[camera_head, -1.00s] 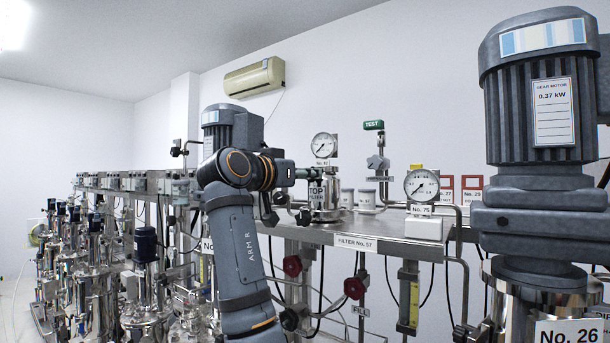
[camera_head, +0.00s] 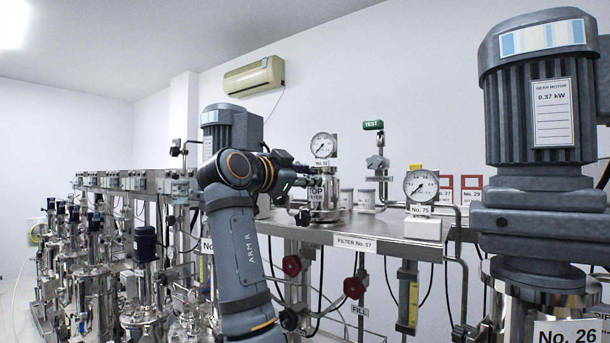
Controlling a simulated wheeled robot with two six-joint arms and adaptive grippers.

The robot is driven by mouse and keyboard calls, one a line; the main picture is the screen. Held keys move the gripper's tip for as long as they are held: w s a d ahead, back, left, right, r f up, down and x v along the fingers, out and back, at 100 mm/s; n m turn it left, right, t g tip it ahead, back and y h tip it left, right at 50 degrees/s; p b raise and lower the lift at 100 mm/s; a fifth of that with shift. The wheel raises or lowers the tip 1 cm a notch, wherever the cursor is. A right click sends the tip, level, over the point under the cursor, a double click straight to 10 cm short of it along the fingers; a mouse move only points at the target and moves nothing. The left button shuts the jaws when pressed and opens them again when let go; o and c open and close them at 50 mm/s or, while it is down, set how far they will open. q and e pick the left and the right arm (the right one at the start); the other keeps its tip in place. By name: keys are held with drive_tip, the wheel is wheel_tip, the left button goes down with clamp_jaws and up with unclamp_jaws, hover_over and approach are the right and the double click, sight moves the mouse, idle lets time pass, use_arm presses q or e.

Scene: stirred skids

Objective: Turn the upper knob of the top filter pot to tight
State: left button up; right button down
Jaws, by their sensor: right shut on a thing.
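The top filter pot (camera_head: 325,207) is a shiny steel vessel on the steel shelf, with a "TOP FILTER" label (camera_head: 316,194) on its front and a round gauge above. A dark lower knob (camera_head: 303,217) sticks out at its lower left. My right arm, marked "ARM R", reaches up from below. My right gripper (camera_head: 305,178) is at the upper left of the pot, shut on the upper knob there. The knob itself is hidden by the fingers, so its angle cannot be told. My left gripper is not in view.
A pressure gauge (camera_head: 323,145) stands just above the pot, and another gauge (camera_head: 421,186) is to the right. Red handwheels (camera_head: 354,288) hang below the shelf (camera_head: 390,226). A large gear motor (camera_head: 538,95) fills the right.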

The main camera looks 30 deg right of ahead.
drive_tip(key=m, duration=0.4)
drive_tip(key=shift+f+m, duration=0.1)
drive_tip(key=shift+m, duration=0.2)
drive_tip(key=m, duration=0.3)
drive_tip(key=shift+m, duration=0.4)
drive_tip(key=m, duration=0.3)
drive_tip(key=shift+f, duration=0.15)
drive_tip(key=shift+m, duration=2)
drive_tip(key=c, duration=1)
unclamp_jaws()
